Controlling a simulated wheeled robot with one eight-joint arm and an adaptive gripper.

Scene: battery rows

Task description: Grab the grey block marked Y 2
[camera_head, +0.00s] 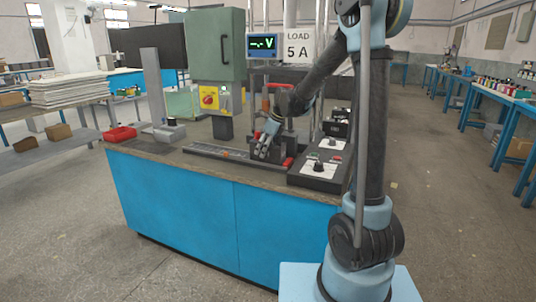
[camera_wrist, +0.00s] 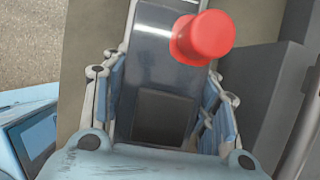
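My gripper (camera_head: 266,143) is low over the workbench, left of the control box. In the wrist view my gripper (camera_wrist: 166,70) has a finger on each side of a dark grey block (camera_wrist: 150,60) with a shiny top. The fingers lie close along the block's sides; I cannot tell whether they press on it. A red round knob (camera_wrist: 205,38) stands at the block's right edge. No Y 2 mark is readable in either view. In the head view my gripper hides much of what is between its fingers.
The workbench (camera_head: 190,190) carries a long dark rail (camera_head: 215,152), a control box (camera_head: 318,172) with knobs, and a red tray (camera_head: 120,134). A green cabinet (camera_head: 215,45) and a meter display (camera_head: 262,43) stand behind. A grey block-like body (camera_wrist: 268,95) is close on the right in the wrist view.

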